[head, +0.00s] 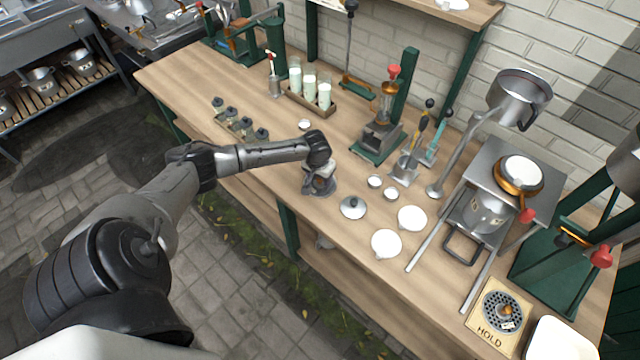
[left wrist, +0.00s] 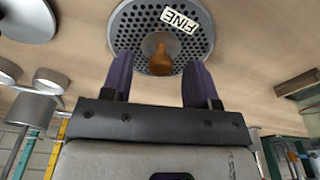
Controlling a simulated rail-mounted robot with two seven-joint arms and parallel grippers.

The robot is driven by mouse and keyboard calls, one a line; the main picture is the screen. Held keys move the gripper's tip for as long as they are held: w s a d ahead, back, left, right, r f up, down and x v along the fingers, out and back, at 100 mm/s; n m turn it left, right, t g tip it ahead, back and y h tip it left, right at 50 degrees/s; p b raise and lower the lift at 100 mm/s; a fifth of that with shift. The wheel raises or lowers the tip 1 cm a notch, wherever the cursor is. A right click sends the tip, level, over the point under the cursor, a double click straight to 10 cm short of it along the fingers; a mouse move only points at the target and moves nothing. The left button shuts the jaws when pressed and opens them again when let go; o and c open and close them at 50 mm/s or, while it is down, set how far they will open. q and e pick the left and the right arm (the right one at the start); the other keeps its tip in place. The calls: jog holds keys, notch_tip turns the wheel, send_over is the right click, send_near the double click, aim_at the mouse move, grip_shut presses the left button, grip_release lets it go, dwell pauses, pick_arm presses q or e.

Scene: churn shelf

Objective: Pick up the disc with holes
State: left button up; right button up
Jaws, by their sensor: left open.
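A grey metal disc with holes (left wrist: 135,42), marked FINE, shows in the left wrist view with an orange-brown knob (left wrist: 160,55) at its middle. My left gripper (left wrist: 158,72) is open, its two dark fingers one on each side of the knob and nothing clamped between them. In the head view the left gripper (head: 320,180) points down at the counter and hides most of this disc. A second disc with holes (head: 491,312), with a similar knob, lies on the board marked HOLD (head: 480,326) at the front right. My right gripper is not in view.
A grey lid with a black knob (head: 352,208) and white dishes (head: 386,243) lie right of the left gripper. Small dark-topped items (head: 246,127) stand behind the forearm. A rack of bottles (head: 318,104) and a metal pot stand (head: 487,210) are farther off.

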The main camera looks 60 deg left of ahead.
pick_arm(q)
jog(key=shift+w+f, duration=0.1)
jog(key=shift+f, duration=0.8)
jog(key=shift+c, duration=0.4)
jog(key=c, duration=0.9)
grip_shut()
jog(key=shift+r, duration=0.15)
